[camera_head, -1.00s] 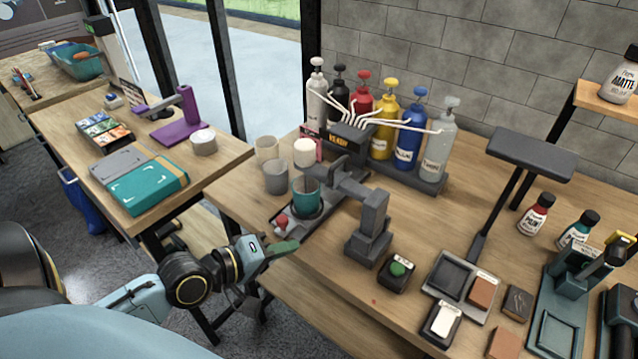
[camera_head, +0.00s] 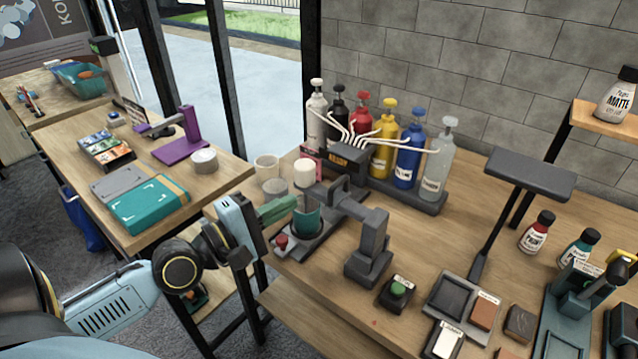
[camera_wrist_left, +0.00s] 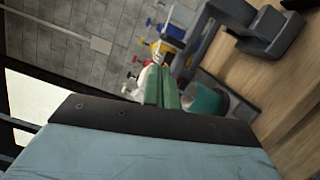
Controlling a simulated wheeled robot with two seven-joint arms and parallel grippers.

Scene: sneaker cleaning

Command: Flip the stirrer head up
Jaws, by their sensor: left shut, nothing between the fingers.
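The stirrer (camera_head: 372,240) is a dark grey stand on the table. Dark grey stirrer parts (camera_wrist_left: 265,30) also show at the top right of the left wrist view. My left gripper (camera_head: 292,203) has green fingers, shut and empty, beside the cup and under the head end. In the left wrist view the fingers (camera_wrist_left: 163,85) point up, just left of the teal cup (camera_wrist_left: 205,100). I cannot tell whether they touch the head. My right gripper is out of view.
Pump bottles (camera_head: 383,140) with white tubes stand behind the stirrer. Grey cups (camera_head: 275,187) are left of it. A green button (camera_head: 397,290) and trays lie in front right. A second table (camera_head: 115,245) is at left.

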